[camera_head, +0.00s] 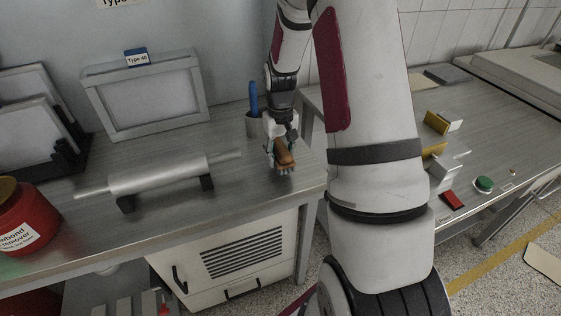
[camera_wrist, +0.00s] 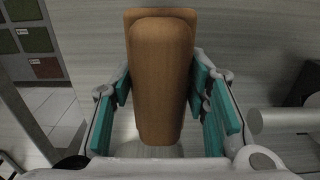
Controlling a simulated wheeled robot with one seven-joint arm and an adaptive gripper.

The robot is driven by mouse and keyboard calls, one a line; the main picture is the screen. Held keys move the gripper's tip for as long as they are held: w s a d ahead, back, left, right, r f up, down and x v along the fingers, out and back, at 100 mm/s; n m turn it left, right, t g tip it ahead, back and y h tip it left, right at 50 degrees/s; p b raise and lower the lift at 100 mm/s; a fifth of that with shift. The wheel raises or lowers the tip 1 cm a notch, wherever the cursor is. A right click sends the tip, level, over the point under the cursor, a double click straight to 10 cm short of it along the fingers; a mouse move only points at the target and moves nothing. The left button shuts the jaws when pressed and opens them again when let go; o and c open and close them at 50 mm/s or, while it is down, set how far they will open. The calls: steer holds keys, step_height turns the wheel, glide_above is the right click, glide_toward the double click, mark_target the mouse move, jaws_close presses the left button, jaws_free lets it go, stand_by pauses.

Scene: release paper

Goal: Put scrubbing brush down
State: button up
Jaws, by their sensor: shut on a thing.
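The scrubbing brush (camera_head: 284,156) has an orange-brown body and is in my gripper (camera_head: 281,160), over the right end of the left metal table. In the wrist view the brush (camera_wrist: 161,75) fills the middle, with the teal pads of my gripper (camera_wrist: 165,105) on both its sides. The gripper is shut on it. The underside of the brush is hidden in the wrist view. The brush is at or close to the tabletop (camera_head: 235,185); I cannot tell whether it touches.
A cup (camera_head: 254,127) with a blue-handled tool (camera_head: 253,98) stands just behind the gripper. A metal roller (camera_head: 158,175) on dark supports lies to the left. A framed screen (camera_head: 145,95) and a red container (camera_head: 25,222) are farther left. The table's front edge is close by.

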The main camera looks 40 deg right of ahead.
steer(key=shift+f, duration=1.65)
steer(key=shift+f, duration=0.1)
steer(key=o, duration=1.3)
steer(key=shift+o, duration=0.2)
